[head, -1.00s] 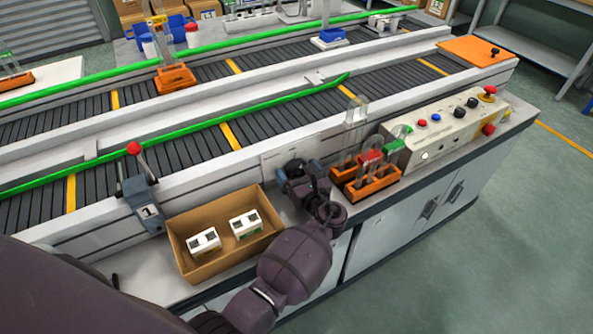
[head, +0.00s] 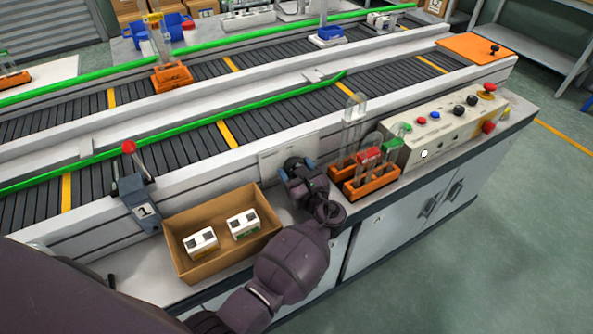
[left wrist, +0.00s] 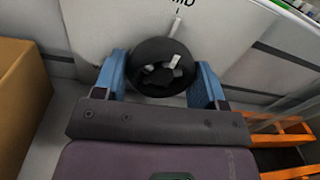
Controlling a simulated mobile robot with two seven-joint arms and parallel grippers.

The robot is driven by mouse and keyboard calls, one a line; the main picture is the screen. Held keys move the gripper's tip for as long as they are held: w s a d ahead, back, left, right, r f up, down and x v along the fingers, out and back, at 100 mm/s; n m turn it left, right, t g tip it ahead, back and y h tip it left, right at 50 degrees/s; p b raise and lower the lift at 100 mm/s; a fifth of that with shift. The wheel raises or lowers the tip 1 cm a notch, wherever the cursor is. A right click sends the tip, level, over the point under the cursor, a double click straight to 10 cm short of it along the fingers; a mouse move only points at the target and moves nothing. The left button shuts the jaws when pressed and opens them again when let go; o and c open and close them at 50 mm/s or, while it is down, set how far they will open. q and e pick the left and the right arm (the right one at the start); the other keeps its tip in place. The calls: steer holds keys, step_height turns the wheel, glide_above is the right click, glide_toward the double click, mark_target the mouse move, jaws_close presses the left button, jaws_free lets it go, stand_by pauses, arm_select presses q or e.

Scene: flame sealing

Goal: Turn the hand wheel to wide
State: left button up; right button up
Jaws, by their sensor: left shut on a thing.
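The black hand wheel (left wrist: 162,68) is on a pale panel on the conveyor's front side. In the left wrist view a white pointer rises from its top towards partly cut-off lettering on the panel. My left gripper (left wrist: 162,82) has its blue fingers on both sides of the wheel and is shut on it. In the head view the left gripper (head: 298,170) is at the panel, and the wheel (head: 292,163) is partly hidden by it. The lettering is too small to read there. My right gripper is not in view.
A cardboard box (head: 180,262) with white cartons stands left of the gripper. An orange rack (head: 368,190) with glass tubes and red and green caps stands close on its right. A control panel (head: 450,128) lies beyond. A red-knobbed lever (head: 129,147) is farther left.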

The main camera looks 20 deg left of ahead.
arm_select(q)
steer(key=n+b, duration=0.1)
steer(key=n, duration=0.2)
steer(key=shift+f, duration=0.2)
steer(key=shift+r+n, duration=0.1)
steer(key=shift+n, duration=0.8)
steer(key=shift+b, duration=0.3)
steer(key=o, duration=0.9)
steer(key=shift+r, duration=0.1)
steer(key=shift+d, duration=0.1)
